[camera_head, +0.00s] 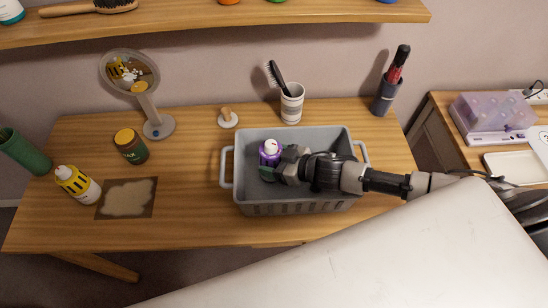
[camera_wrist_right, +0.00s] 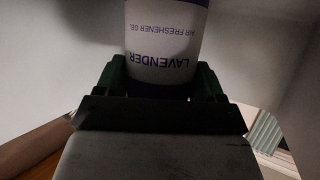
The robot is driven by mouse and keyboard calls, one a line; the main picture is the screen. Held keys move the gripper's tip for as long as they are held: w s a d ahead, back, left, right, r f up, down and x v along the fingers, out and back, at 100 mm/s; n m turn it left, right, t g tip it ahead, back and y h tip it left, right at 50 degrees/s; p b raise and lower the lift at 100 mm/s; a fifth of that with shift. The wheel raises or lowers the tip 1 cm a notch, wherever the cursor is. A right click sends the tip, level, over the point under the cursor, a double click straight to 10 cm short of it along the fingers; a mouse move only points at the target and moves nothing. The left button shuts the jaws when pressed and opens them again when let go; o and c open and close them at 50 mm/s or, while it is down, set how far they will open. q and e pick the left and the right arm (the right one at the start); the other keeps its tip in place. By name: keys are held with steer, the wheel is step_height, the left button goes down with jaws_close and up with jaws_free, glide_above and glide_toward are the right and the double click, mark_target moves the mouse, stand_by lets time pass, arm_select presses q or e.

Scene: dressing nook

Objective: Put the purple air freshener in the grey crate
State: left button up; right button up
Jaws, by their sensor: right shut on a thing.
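The purple air freshener (camera_head: 269,150) has a white cap and is inside the grey crate (camera_head: 293,208), near its left side. In the right wrist view the air freshener (camera_wrist_right: 166,45) shows a white label reading "LAVENDER AIR FRESHENER GEL", upside down in that picture. My right gripper (camera_head: 272,168) reaches into the crate from the right. Its fingers are on both sides of the air freshener and shut on it; the gripper also shows in the right wrist view (camera_wrist_right: 164,85). Whether the air freshener touches the crate floor I cannot tell. My left gripper is not in view.
The crate stands on a wooden table (camera_head: 190,215). Behind it are a striped cup with a brush (camera_head: 291,105) and a small wooden-topped item (camera_head: 228,118). A mirror (camera_head: 148,95), a dark jar (camera_head: 131,146) and a yellow bottle (camera_head: 77,184) stand left. A shelf (camera_head: 210,20) hangs above.

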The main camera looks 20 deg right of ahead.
steer(key=o, duration=1)
steer(key=shift+r, duration=0.1)
steer(key=v, duration=0.7)
steer(key=shift+s+d+r+b, duration=0.15)
steer(key=shift+d+r+b, duration=0.05)
steer(key=shift+b, duration=0.2)
